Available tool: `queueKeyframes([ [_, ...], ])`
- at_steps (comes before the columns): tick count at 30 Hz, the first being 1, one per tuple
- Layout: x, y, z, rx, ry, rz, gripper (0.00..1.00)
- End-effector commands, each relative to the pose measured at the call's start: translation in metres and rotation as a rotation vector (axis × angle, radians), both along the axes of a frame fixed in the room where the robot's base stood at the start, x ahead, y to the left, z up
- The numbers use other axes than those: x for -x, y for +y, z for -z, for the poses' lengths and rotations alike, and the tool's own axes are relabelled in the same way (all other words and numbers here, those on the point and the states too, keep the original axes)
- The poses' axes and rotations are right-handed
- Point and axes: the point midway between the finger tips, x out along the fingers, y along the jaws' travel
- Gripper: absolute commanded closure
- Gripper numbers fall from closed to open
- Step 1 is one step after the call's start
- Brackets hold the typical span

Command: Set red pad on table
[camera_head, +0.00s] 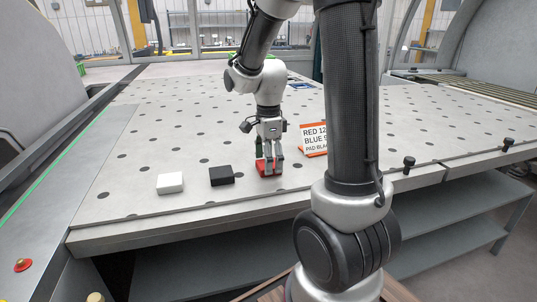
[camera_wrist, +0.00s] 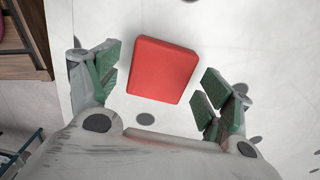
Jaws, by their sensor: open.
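The red pad (camera_wrist: 160,69) is a flat red block with rounded corners. In the wrist view it lies between the two green-padded fingers of my gripper (camera_wrist: 162,83), with a gap on each side. In the head view the red pad (camera_head: 263,171) rests on the perforated table (camera_head: 130,205) near its front edge, partly hidden by my gripper (camera_head: 268,160). My gripper is open, pointing down around the pad.
A black pad (camera_head: 221,176) and a white pad (camera_head: 170,183) lie left of the red pad. An orange-edged sign (camera_head: 314,138) stands to the right, partly hidden by my arm. Black knobs (camera_head: 409,164) line the front right edge. The table behind is mostly clear.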

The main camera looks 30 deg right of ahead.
Motion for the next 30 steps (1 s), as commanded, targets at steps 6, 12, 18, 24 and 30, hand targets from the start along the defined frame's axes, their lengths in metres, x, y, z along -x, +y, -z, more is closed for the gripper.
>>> queueKeyframes([
  [6, -0.001, 0.0, -0.032, 0.001, -0.007, 0.0, 0.2],
  [12, -0.001, 0.0, -0.078, 0.0, -0.005, 0.0, 0.2],
  [18, -0.001, 0.0, -0.111, 0.001, -0.003, 0.0, 0.2],
  [24, 0.011, 0.002, -0.127, 0.003, -0.024, -0.101, 0.2],
  [30, 0.07, 0.013, -0.146, 0.057, -0.143, -0.683, 0.2],
])
